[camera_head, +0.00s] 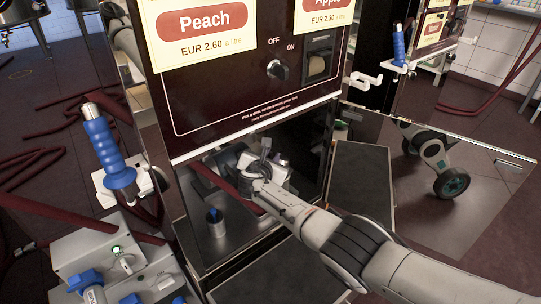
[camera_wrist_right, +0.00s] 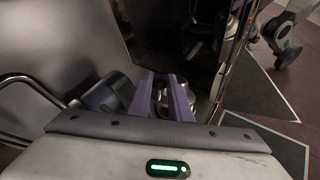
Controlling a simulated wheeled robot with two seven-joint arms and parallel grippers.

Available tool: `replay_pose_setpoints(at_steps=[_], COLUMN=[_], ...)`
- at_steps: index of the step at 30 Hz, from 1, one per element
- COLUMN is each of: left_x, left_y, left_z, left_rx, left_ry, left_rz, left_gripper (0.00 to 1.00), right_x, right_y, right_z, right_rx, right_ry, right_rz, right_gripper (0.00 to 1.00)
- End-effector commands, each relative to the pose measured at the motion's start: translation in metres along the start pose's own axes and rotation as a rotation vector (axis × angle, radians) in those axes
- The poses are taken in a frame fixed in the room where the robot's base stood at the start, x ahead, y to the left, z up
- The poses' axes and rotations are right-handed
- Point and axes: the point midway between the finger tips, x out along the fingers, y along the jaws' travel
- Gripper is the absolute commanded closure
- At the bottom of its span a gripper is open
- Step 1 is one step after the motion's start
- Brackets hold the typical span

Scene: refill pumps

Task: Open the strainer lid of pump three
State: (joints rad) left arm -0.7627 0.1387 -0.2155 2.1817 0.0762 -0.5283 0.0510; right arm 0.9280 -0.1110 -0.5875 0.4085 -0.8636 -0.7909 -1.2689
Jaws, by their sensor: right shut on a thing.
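In the head view, my right arm reaches into the open lower bay (camera_head: 310,135) of the cabinet with the Peach panel. My right gripper (camera_head: 248,170) is inside it, its fingertips hidden there. In the right wrist view, the purple fingers (camera_wrist_right: 167,92) are close together on a round shiny metal part (camera_wrist_right: 184,98), largely hidden by them. I cannot tell for sure whether this part is the strainer lid, and no pump number is readable. A dark cylinder (camera_wrist_right: 108,95) lies to the left of the fingers.
A blue-handled nozzle (camera_head: 108,152) hangs left of the cabinet. A reflective panel (camera_head: 470,215) extends to the right.

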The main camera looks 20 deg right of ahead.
Motion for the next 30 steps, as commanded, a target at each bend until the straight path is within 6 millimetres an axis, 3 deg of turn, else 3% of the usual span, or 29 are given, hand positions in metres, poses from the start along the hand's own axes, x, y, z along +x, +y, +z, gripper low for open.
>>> replay_pose_setpoints(at_steps=[1,2,5,17,23,30], left_x=[0.0,0.0,0.0,-0.005,-0.018,-0.024], left_y=[0.0,0.0,0.0,0.001,0.003,-0.001], left_z=[0.0,0.0,0.0,-0.005,-0.016,-0.025], left_rx=[0.0,0.0,0.0,0.002,0.025,0.067], left_ry=[0.0,0.0,0.0,-0.003,-0.026,-0.061], left_rz=[0.0,0.0,0.0,0.0,-0.007,-0.02], left_gripper=[0.69,0.69,0.69,0.69,0.69,0.69], right_x=[0.0,0.0,0.0,-0.005,-0.029,-0.071], right_y=[-0.001,-0.001,-0.001,0.001,0.002,0.001], right_z=[-0.002,-0.002,-0.001,0.002,0.006,0.003], right_rx=[0.001,0.001,0.001,0.001,0.0,0.001], right_ry=[0.002,0.002,0.002,0.0,0.002,0.003], right_rz=[-0.002,-0.002,-0.002,0.001,0.0,0.001], right_gripper=[1.0,0.79,0.63,0.63,0.63,0.63])
